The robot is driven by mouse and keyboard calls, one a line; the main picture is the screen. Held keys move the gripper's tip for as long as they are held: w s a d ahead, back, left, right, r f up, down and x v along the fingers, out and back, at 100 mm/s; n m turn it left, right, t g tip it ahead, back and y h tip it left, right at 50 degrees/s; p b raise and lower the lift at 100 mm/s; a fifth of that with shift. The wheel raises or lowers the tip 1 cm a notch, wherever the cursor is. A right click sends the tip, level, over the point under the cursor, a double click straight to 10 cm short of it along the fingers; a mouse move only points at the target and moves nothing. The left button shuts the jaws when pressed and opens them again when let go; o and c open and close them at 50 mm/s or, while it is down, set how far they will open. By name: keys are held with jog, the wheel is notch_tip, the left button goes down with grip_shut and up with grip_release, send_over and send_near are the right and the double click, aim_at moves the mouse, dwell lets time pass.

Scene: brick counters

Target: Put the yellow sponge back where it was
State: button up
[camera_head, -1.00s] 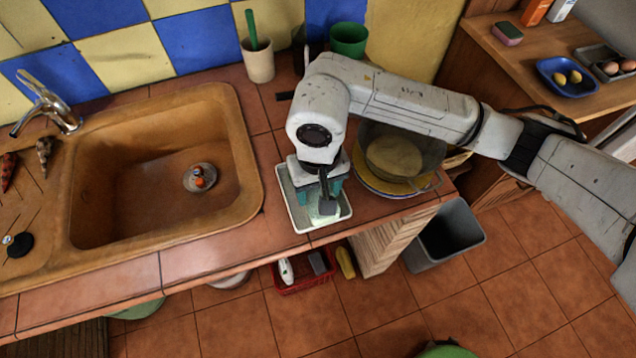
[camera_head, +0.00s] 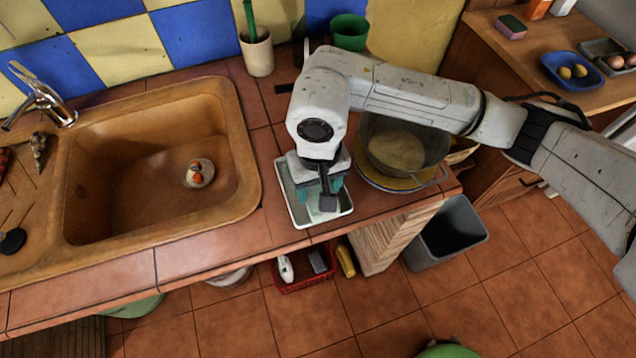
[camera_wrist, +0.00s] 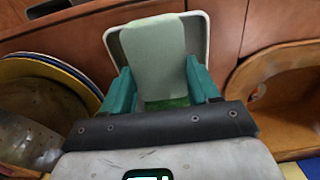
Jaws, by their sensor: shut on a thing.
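My gripper (camera_head: 316,190) points down over a small white tray (camera_head: 291,211) on the counter, right of the sink. In the wrist view, its teal fingers (camera_wrist: 160,88) are shut on a pale green block (camera_wrist: 155,52) with a brighter green layer at its near end. The block looks like a sponge, but no yellow shows on it. It is over or inside the tray (camera_wrist: 201,30); I cannot tell whether it touches the tray floor. In the head view, my gripper hides most of the block.
The sink (camera_head: 240,190) is left of the tray; a bowl (camera_head: 415,165) on plates is close on the right. A beige cup (camera_head: 257,57) and green pot (camera_head: 348,36) stand behind. Below are a red basket (camera_head: 300,284), a yellow object (camera_head: 345,262) and a grey bin (camera_head: 470,228).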

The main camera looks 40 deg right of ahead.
aim_at(318, 190)
jog(key=o, duration=1)
jog(key=shift+r+p, duration=0.75)
jog(key=shift+p, duration=0.45)
jog(key=shift+r+b, duration=0.25)
jog(key=shift+b, duration=0.05)
notch_tip(318, 190, up, 11)
jog(key=shift+r+b, duration=0.1)
jog(key=shift+b, duration=0.95)
